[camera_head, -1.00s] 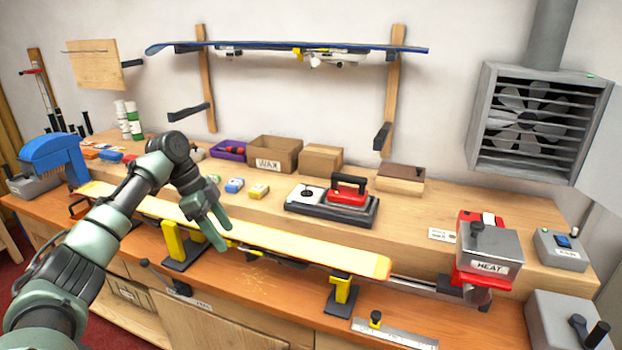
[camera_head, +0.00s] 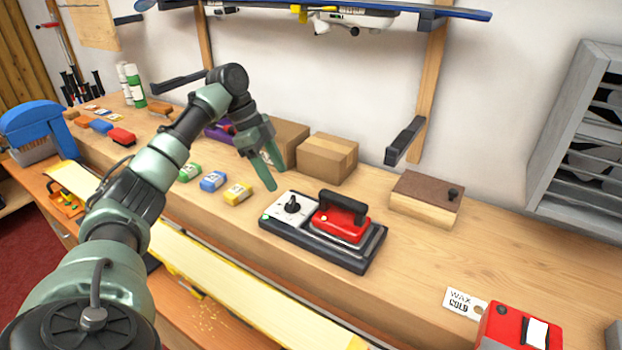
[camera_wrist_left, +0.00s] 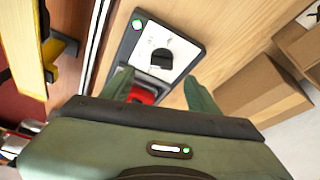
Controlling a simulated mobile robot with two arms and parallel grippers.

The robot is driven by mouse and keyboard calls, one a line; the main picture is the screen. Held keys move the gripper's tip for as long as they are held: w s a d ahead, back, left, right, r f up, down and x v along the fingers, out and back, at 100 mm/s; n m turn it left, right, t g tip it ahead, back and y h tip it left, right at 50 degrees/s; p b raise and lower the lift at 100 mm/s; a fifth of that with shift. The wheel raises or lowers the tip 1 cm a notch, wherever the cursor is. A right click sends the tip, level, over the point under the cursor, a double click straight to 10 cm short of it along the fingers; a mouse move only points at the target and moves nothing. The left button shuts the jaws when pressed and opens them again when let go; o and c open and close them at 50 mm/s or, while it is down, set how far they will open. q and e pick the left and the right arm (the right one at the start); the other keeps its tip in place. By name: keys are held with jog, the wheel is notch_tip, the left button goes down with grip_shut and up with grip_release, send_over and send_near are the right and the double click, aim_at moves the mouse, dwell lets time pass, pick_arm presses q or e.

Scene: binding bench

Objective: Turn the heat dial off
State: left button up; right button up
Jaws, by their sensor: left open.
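The heat dial (camera_head: 293,204) is a black knob on a white plate at the left end of a dark base (camera_head: 313,253). A red iron (camera_head: 341,222) with a black handle rests on the same base. A small green light glows at the plate's corner. My left gripper (camera_head: 272,172) is open and empty, above and just behind-left of the dial, not touching it. In the left wrist view the dial (camera_wrist_left: 162,60) lies beyond and between the open fingers (camera_wrist_left: 160,92); the iron is partly hidden by them. My right gripper is not in view.
Cardboard boxes (camera_head: 327,158) stand close behind the base. Yellow, blue and green wax blocks (camera_head: 213,181) lie to its left. A long yellow ski (camera_head: 235,292) runs along the front. A brown-topped block (camera_head: 425,198) is at the right. Bench between is clear.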

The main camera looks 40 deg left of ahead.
aim_at(291, 199)
pick_arm(q)
jog(key=x, duration=0.2)
jog(key=shift+w+d+f, duration=0.15)
jog(key=shift+d+f, duration=0.05)
jog(key=shift+f, duration=0.15)
jog(key=p+x, duration=0.1)
jog(key=x, duration=0.3)
jog(key=shift+w+d+f, duration=0.1)
jog(key=shift+w+f, duration=0.05)
jog(key=shift+d+f, duration=0.1)
jog(key=shift+f, duration=0.15)
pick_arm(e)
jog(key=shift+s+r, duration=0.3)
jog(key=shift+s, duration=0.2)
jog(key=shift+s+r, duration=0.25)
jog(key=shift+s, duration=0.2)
